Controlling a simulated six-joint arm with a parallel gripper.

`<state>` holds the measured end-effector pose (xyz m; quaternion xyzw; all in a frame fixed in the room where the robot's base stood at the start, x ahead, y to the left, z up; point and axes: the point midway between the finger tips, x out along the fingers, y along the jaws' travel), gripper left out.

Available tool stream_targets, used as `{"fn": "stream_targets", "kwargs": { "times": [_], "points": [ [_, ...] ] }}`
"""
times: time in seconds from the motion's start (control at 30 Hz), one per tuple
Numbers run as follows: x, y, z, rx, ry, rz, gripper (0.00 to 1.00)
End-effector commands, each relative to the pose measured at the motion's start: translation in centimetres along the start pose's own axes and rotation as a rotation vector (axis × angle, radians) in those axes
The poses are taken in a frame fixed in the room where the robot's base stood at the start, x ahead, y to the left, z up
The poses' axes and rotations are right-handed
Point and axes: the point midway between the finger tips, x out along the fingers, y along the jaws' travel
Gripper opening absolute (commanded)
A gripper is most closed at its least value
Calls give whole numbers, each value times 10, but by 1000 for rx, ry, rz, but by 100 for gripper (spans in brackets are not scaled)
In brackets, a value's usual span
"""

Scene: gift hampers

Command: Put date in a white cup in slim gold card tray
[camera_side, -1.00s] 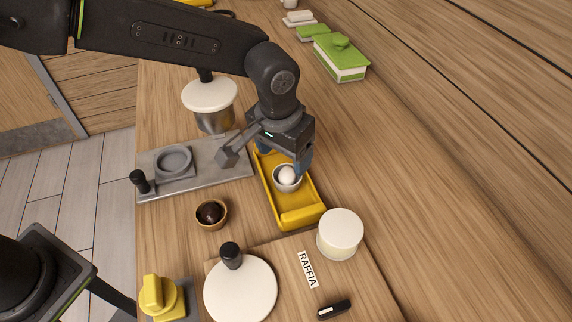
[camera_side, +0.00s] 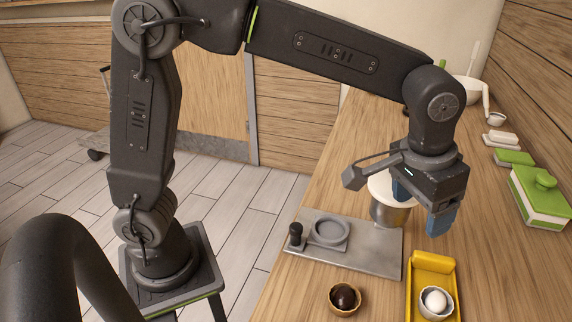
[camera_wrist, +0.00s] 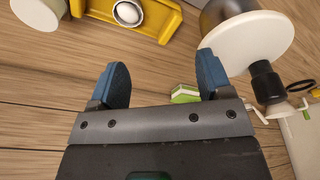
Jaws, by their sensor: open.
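The slim gold-yellow tray (camera_side: 432,262) lies on the wooden counter at the lower right of the side view. A white cup (camera_side: 449,304) holding a pale round piece (camera_side: 435,299) sits in it; whether that piece is a date I cannot tell. Tray (camera_wrist: 168,24) and cup (camera_wrist: 115,16) also show at the top of the wrist view. My gripper (camera_side: 421,207) is open and empty, raised above the counter behind the tray, apart from the cup. Its two blue fingers (camera_wrist: 163,68) are spread in the wrist view.
A brown-gold cup (camera_side: 333,303) with a dark round piece stands left of the tray. A grey metal plate (camera_side: 370,253) with a ring lies behind it. A white-lidded steel pot (camera_side: 388,213) stands close to my gripper. A green-and-white box (camera_side: 540,196) is at the right.

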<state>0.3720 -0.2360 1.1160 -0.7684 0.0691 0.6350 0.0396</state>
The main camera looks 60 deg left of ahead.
Motion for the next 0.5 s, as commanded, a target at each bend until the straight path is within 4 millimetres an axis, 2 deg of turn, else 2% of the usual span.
{"fn": "stream_targets", "kwargs": {
  "times": [0.03,0.2,0.33,0.5],
  "points": [
    [-16,-22,10,-20,28,3,72],
    [-50,-84,59,-64,116,-2,72],
    [-62,-120,105,-95,186,-20,72],
    [-59,-147,157,-125,258,-51,72]
  ]
}}
